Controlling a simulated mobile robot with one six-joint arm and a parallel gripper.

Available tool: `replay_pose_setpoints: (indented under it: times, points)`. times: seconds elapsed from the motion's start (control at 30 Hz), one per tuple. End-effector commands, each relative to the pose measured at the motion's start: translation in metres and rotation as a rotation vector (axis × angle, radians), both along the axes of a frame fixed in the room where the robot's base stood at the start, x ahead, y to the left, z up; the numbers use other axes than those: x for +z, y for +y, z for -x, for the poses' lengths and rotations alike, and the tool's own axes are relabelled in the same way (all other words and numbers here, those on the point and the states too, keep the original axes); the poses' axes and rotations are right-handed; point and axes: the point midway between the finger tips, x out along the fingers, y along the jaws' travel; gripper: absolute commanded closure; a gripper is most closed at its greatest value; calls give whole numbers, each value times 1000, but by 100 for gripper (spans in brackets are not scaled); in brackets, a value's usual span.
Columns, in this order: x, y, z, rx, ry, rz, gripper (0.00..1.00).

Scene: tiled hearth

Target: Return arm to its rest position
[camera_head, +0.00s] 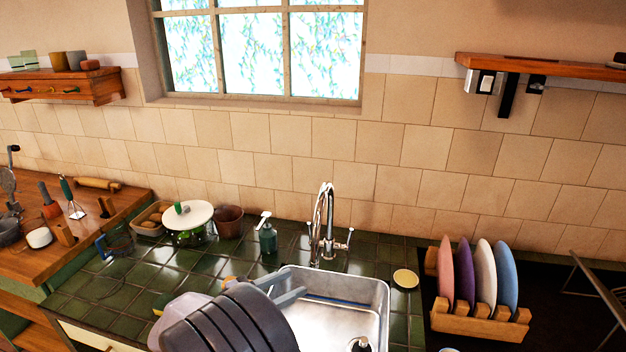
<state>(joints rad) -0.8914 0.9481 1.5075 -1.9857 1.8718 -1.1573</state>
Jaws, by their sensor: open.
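My arm reaches up from the bottom edge, and its dark grey rounded link covers the left part of the sink. My gripper (284,291) shows just past it, over the sink's back left corner. Its grey fingers are partly hidden by the arm. It is open, and I see nothing held in it.
The metal sink (340,312) has a tall tap (322,228) behind it. A soap bottle (267,238), brown pot (229,221) and white-lidded pot (187,216) stand left on green tiles. A wooden rack (470,322) with several plates stands right. A wooden shelf (560,66) overhangs the upper right.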

Motion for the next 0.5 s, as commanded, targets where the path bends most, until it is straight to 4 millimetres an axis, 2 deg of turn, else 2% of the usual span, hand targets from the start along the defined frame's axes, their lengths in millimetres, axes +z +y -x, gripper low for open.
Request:
replay_pose_setpoints:
  times: [0.03, 0.07, 0.1, 0.17, 0.2, 0.23, 0.3, 0.4, 0.5]
  points:
    - [22, -45, 3, -121, -5, -134, 58]
    - [32, -75, 11, -209, -11, -236, 58]
    - [44, -115, 28, -336, -27, -386, 58]
    - [57, -164, 63, -531, -73, -620, 58]
    - [62, -189, 90, -660, -118, -780, 58]
    - [65, -203, 111, -758, -160, -900, 58]
    - [70, -223, 161, -984, -281, -1185, 58]
    - [73, -226, 220, -1287, -495, -1579, 58]
    - [76, -215, 253, -1523, -706, -1908, 58]
